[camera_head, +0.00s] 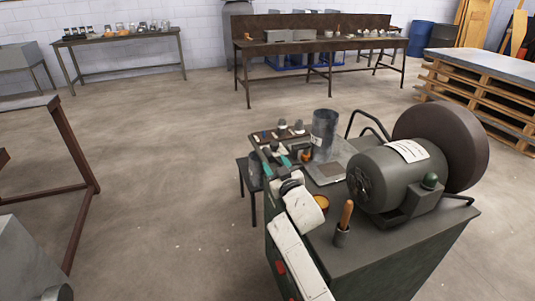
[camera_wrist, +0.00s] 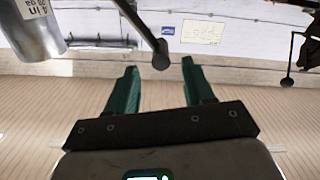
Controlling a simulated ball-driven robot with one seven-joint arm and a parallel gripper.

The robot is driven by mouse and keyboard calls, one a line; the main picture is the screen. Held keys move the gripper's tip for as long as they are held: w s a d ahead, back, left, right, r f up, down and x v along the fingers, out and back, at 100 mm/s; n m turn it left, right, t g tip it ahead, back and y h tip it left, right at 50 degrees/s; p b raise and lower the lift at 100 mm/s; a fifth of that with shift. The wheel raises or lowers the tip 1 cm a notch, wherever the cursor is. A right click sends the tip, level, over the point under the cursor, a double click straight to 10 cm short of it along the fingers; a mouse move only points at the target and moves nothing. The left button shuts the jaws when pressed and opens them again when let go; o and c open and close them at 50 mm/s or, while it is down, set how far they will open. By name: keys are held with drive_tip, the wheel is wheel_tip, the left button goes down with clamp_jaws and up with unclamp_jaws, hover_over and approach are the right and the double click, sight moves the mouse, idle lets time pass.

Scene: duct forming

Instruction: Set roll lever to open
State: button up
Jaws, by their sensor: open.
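In the wrist view, a dark lever (camera_wrist: 142,28) with a rounded knob end reaches down from the top edge. Its knob shows between the tips of my gripper's two green fingers (camera_wrist: 158,68). The fingers are spread apart and hold nothing. I cannot tell how far the knob is from them in depth. A second dark lever with a ball end (camera_wrist: 287,80) shows at the right edge. Neither is labelled, so I cannot tell which is the roll lever. In the head view, my gripper (camera_head: 278,161) is at the left side of the workbench, and the levers are not clearly distinguishable.
A motor (camera_head: 395,175) with a large dark wheel (camera_head: 450,145) fills the right side. A wooden-handled tool (camera_head: 346,214) stands in a cup.

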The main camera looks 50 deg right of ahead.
sight(267, 152)
drive_tip(key=b+x, duration=0.1)
drive_tip(key=x, duration=0.6)
drive_tip(key=shift+w+d, duration=0.2)
drive_tip(key=shift+w, duration=0.15)
drive_tip(key=shift+c, duration=0.3)
clamp_jaws()
